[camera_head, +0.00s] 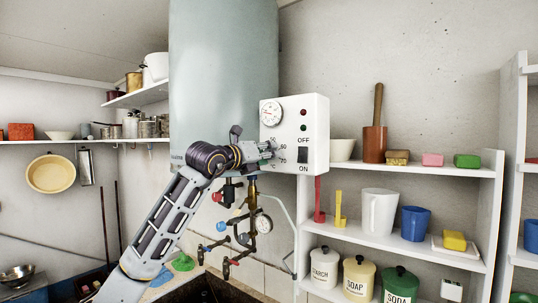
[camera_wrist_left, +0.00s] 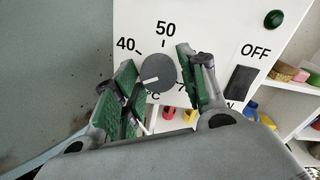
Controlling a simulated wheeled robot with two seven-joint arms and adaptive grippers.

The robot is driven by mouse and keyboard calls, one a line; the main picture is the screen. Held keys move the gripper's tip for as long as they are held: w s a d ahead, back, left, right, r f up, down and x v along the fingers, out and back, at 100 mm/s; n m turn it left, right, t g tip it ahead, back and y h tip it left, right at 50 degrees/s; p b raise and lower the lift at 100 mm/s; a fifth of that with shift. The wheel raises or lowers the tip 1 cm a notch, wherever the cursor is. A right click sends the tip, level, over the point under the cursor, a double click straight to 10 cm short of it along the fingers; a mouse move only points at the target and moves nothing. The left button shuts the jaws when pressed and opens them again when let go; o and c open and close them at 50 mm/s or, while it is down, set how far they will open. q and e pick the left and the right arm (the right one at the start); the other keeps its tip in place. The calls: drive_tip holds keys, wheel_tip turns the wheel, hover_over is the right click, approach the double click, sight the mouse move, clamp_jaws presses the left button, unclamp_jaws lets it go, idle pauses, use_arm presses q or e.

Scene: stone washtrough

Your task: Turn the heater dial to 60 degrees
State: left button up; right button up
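The heater dial (camera_wrist_left: 157,72) is a round grey knob on the white control box (camera_head: 315,130), with a white pointer mark aimed to the lower left, below the 40. In the left wrist view, 40 and 50 are readable; the 60 is hidden there and the 70 is partly covered by a finger. My left gripper (camera_wrist_left: 160,85) is open, its green-padded fingers on either side of the dial. Whether the pads touch the dial I cannot tell. In the head view my left gripper (camera_head: 265,151) reaches the box front and hides the dial. My right gripper is not in view.
The box carries a gauge (camera_head: 271,113), small lamps and an OFF/ON rocker switch (camera_wrist_left: 241,82) right of the dial. The grey boiler tank (camera_head: 222,70) stands behind. Pipes and taps (camera_head: 245,228) hang below. White shelves (camera_head: 400,243) with jars, cups and sponges are at right.

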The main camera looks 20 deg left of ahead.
use_arm(q)
drive_tip(key=c, duration=0.6)
drive_tip(key=shift+o, duration=0.2)
drive_tip(key=shift+m+b, duration=0.3)
drive_tip(key=shift+m, duration=0.1)
drive_tip(key=m, duration=1.1)
drive_tip(key=m+b, duration=0.1)
drive_tip(key=m, duration=2.3)
drive_tip(key=shift+a+r, duration=0.1)
drive_tip(key=shift+r, duration=0.2)
